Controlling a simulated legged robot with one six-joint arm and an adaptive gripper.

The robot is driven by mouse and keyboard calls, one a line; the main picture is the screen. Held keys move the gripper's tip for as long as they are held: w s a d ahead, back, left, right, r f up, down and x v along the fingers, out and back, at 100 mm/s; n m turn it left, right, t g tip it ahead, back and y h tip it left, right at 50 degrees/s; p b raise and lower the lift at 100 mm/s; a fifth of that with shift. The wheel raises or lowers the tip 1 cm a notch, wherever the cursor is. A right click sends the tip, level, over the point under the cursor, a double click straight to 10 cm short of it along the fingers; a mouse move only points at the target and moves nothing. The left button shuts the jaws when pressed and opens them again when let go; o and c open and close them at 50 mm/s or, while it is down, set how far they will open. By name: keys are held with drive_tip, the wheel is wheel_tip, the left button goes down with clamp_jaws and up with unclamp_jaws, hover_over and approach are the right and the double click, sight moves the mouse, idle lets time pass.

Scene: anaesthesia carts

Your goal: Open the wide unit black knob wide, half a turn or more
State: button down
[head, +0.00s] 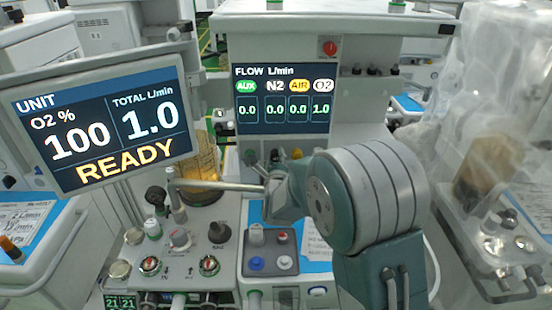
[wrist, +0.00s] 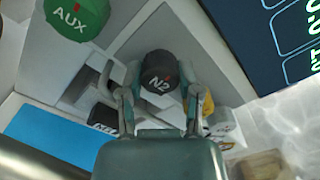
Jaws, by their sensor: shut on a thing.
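The black N2 knob (wrist: 160,72) faces me in the middle of the wrist view, with white lettering and a small red mark on its face. My gripper (wrist: 160,92) is shut on this knob, one finger on each side of it. In the head view the black knob (head: 275,156) shows small under the wide unit's flow display (head: 283,98). My arm hides most of the gripper there. The display reads 0.0 under AUX, N2 and AIR, and 1.0 under O2.
The green AUX knob (wrist: 80,17) is left of the black knob in the wrist view. A yellow knob (wrist: 208,104) is close by on the right, partly behind my finger. The unit screen (head: 103,120) reads O2 100, total 1.0, READY. A plastic-covered cart (head: 500,120) stands at the right.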

drive_tip(key=n, duration=0.6)
drive_tip(key=shift+f, duration=0.15)
drive_tip(key=n, duration=0.4)
drive_tip(key=shift+f+n, duration=0.15)
drive_tip(key=shift+n, duration=0.15)
idle(0.3)
drive_tip(key=c, duration=0.5)
unclamp_jaws()
drive_tip(key=shift+o, duration=1)
drive_tip(key=shift+a, duration=0.15)
drive_tip(key=s, duration=1.2)
